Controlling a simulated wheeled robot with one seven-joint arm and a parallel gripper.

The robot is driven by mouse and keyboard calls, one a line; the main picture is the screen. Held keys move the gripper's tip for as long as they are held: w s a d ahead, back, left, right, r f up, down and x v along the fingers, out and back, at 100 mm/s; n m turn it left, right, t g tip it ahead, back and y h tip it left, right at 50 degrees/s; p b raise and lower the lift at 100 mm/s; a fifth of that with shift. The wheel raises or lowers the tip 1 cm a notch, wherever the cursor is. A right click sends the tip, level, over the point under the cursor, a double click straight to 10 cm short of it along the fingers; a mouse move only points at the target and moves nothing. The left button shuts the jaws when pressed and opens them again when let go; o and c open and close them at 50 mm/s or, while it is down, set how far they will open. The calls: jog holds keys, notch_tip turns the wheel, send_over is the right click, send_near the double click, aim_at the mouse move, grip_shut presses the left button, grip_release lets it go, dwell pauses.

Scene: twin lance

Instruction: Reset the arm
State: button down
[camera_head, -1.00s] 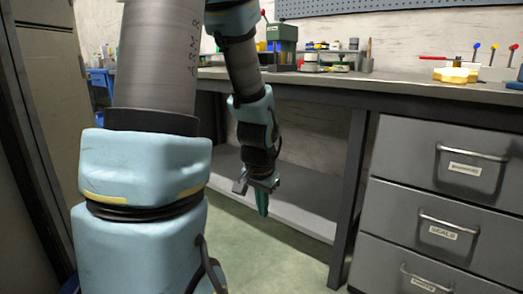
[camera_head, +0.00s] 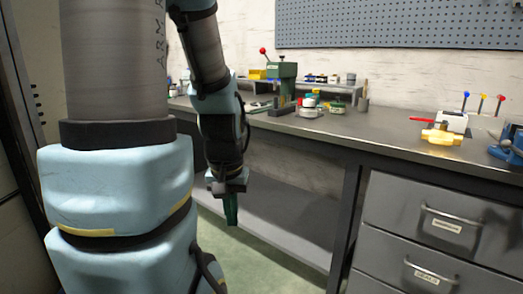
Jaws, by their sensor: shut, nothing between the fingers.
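My gripper (camera_head: 231,208) hangs pointing down at the end of my blue and grey arm, left of the picture's middle. Its green fingers are together and hold nothing. It is in front of the open space under the workbench (camera_head: 400,150), lower than the bench top and apart from it. My upper arm fills the left side and hides what is behind it.
A grey drawer unit (camera_head: 400,225) stands under the bench at the right. On the bench are a green press (camera_head: 282,78), a yellow valve-like part (camera_head: 441,136) and a blue tool (camera_head: 510,146). A pegboard (camera_head: 400,30) hangs behind. Open floor lies below my gripper.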

notch_tip(320, 180, up, 20)
jog(key=p, duration=1.7)
jog(key=shift+f, duration=0.25)
